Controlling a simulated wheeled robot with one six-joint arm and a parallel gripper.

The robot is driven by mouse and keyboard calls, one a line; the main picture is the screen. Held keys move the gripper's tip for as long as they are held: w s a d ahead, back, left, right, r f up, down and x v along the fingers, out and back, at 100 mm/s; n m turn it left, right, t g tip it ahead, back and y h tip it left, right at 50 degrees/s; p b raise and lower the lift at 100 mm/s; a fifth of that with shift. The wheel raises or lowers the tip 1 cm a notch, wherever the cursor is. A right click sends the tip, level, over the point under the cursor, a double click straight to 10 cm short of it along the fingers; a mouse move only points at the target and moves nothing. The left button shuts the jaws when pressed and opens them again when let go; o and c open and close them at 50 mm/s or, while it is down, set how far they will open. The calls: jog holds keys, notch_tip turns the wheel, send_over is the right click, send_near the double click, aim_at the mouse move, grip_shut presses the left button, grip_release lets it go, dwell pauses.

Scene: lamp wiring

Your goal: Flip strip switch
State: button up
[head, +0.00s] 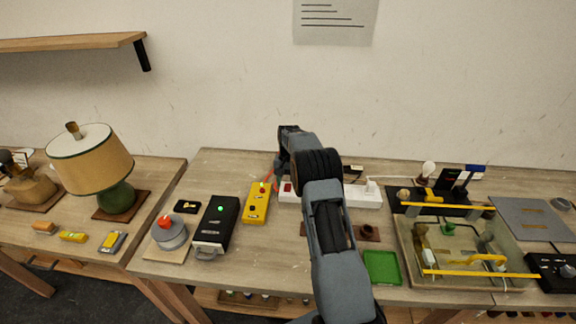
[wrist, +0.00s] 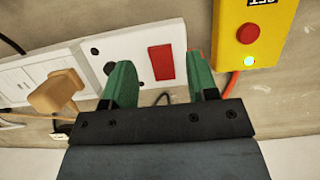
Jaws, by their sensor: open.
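The white power strip (head: 362,197) lies along the back of the workbench, partly hidden behind my arm in the head view. In the wrist view the strip (wrist: 134,56) crosses the upper left, with its red switch (wrist: 161,62) at the end near the yellow box. The red switch also shows in the head view (head: 287,187). My gripper (wrist: 165,78) has two green fingers, spread apart and empty. The switch shows between the fingers. I cannot tell whether either finger touches the strip. My gripper's fingers are hidden in the head view.
A yellow box (head: 257,203) with a red button stands left of the strip, and a red cable runs beside it. A tan plug (wrist: 56,92) sits in the strip. A black box (head: 215,225), a green tray (head: 382,267) and a clear-walled fixture (head: 460,250) stand around.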

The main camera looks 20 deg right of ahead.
jog(key=v, duration=1.2)
jog(key=shift+d, duration=0.1)
jog(key=n, duration=0.1)
send_over(288, 185)
notch_tip(288, 185, down, 5)
jog(key=s+a+r+n+t, duration=0.1)
jog(key=s+a+r, duration=0.3)
jog(key=s, duration=0.6)
jog(key=s+a+r+n+t+h, duration=0.1)
jog(key=s+a+r+n+t, duration=0.1)
jog(key=s, duration=0.9)
jog(key=s+a+r+n+t, duration=0.1)
jog(key=s+a+r+t, duration=0.3)
jog(key=s, duration=0.6)
jog(key=shift+s+a+r+n, duration=0.3)
jog(key=shift+a+r, duration=0.95)
jog(key=shift+a, duration=0.2)
